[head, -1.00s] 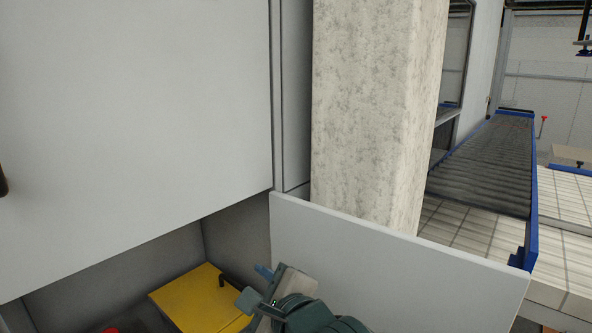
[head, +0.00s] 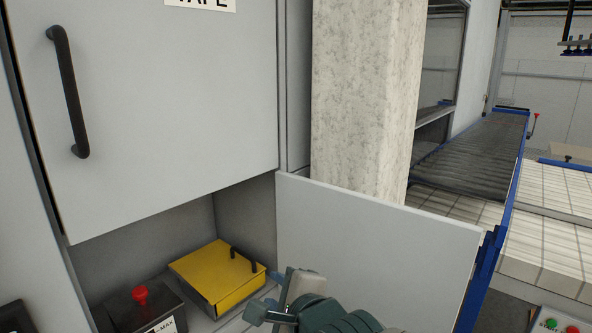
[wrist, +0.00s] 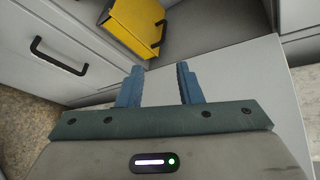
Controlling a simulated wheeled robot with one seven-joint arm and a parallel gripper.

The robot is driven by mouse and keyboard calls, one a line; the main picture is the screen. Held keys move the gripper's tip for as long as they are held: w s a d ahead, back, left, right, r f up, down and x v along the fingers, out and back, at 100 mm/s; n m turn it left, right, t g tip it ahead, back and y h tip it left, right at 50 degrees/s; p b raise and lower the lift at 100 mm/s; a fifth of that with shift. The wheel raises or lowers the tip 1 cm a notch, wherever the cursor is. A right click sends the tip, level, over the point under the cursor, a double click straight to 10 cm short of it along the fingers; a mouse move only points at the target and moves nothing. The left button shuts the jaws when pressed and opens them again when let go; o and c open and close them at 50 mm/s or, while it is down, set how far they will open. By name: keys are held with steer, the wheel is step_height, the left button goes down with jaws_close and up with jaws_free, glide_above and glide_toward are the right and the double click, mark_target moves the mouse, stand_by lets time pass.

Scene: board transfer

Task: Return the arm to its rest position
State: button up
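My gripper shows in the wrist view (wrist: 160,85) with its two blue fingers apart and nothing between them. In the head view my gripper (head: 275,295) is at the bottom, partly cut off, in front of an open grey door panel (head: 375,235) and to the right of a yellow box with black handles (head: 218,276). The fingers point toward the open compartment. A gap to the yellow box shows in the wrist view. The rest of my arm is mostly out of the picture.
A closed grey cabinet door (head: 170,110) with a black handle is above the compartment. A dark box with a red knob (head: 140,294) stands left of the yellow box. A concrete pillar (head: 360,100) rises behind the panel. A roller conveyor (head: 470,155) runs at the right.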

steer(key=s+d+f+n+g+h+p, duration=0.1)
steer(key=s+d+f+n+g+h, duration=0.2)
steer(key=d+n, duration=0.5)
steer(key=s+d+f+n+g+h+p, duration=0.1)
steer(key=s+d+f+n+g+h, duration=0.2)
steer(key=s+d+n+g, duration=0.3)
steer(key=s+d+f+n, duration=0.1)
steer(key=d+n, duration=0.2)
steer(key=d, duration=0.1)
steer(key=shift+d+f+h, duration=0.2)
steer(key=shift+f+h, duration=0.05)
steer(key=shift+h, duration=0.05)
